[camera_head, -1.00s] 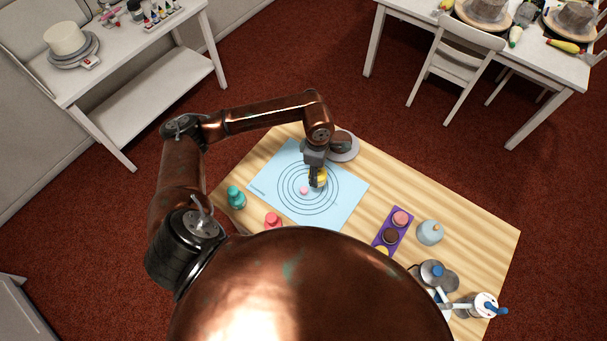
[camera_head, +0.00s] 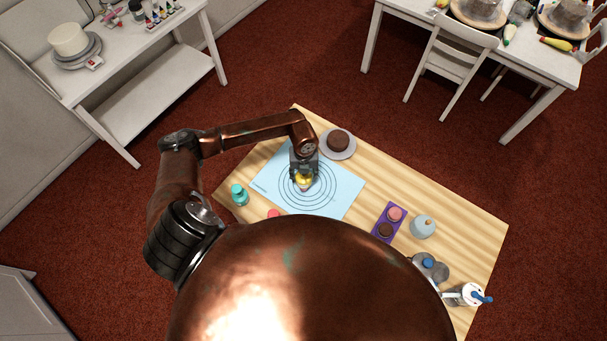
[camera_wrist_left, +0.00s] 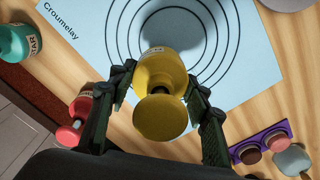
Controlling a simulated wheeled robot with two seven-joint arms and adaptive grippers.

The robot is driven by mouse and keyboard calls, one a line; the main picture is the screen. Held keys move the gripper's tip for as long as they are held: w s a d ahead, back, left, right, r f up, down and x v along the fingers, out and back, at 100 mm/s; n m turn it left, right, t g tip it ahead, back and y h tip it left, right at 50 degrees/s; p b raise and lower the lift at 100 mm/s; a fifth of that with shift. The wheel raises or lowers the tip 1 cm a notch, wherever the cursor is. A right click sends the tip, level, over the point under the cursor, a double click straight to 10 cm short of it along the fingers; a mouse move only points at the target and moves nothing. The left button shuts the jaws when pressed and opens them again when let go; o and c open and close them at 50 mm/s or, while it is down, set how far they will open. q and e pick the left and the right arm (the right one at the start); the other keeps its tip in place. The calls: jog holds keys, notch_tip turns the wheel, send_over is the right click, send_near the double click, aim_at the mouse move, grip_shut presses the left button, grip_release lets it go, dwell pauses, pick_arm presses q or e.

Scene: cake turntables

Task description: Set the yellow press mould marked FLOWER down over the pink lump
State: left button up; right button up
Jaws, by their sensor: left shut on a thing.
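The yellow press mould (camera_head: 304,180) is between the fingers of my left gripper (camera_head: 303,175), over the rings of the light blue mat (camera_head: 340,183). In the left wrist view, the fingers of my left gripper (camera_wrist_left: 158,85) are shut on the mould (camera_wrist_left: 160,70), its round knob toward the camera. Its marking is not readable. My right gripper is not in view.
A teal mould (camera_head: 238,195) and a red mould (camera_head: 273,213) stand left of and below the mat. A brown cake on a grey plate (camera_head: 350,152) stands behind it. A purple tray (camera_head: 379,236) and a pale blue mould (camera_head: 423,228) are to the right.

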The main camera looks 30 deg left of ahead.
aim_at(304, 181)
pick_arm(q)
jog(key=shift+f+b, duration=1.2)
jog(key=shift+f, duration=0.55)
jog(key=shift+f, duration=0.25)
jog(key=shift+f+b, duration=1.35)
jog(key=shift+f, duration=0.3)
jog(key=o, duration=1.4)
jog(key=shift+c, duration=0.2)
jog(key=shift+o, duration=0.4)
jog(key=shift+o, duration=1.2)
jog(key=shift+r, duration=0.1)
jog(key=shift+r+p, duration=2.5)
jog(key=shift+r, duration=0.95)
